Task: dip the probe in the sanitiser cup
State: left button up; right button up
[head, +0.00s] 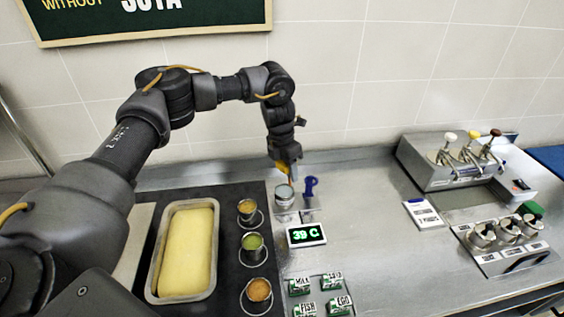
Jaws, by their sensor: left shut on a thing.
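My left gripper (288,168) points down at the back of the counter, just above a small pale cup (284,199), which I take to be the sanitiser cup. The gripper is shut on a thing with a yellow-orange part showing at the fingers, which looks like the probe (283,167). The fingers cover most of it. I cannot tell whether its tip is inside the cup. A display (306,235) in front of the cup reads 39 C in green. My right gripper is not in view.
A blue upright item (310,186) stands right of the cup. Three small pots, one with green contents (252,242), and a loaf-shaped tub (187,250) sit on a dark mat. Labelled green blocks (332,281) lie in front.

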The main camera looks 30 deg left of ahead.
pick_arm(q)
jog(key=a+n, duration=0.1)
jog(key=w+a+n, duration=0.1)
jog(key=a+n, duration=0.1)
jog(key=shift+w+f+n+t+y, duration=0.25)
jog(key=shift+f+n+t+y, duration=0.05)
jog(key=shift+n, duration=0.1)
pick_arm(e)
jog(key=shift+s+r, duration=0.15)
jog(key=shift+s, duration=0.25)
pick_arm(q)
jog(key=shift+f, duration=0.15)
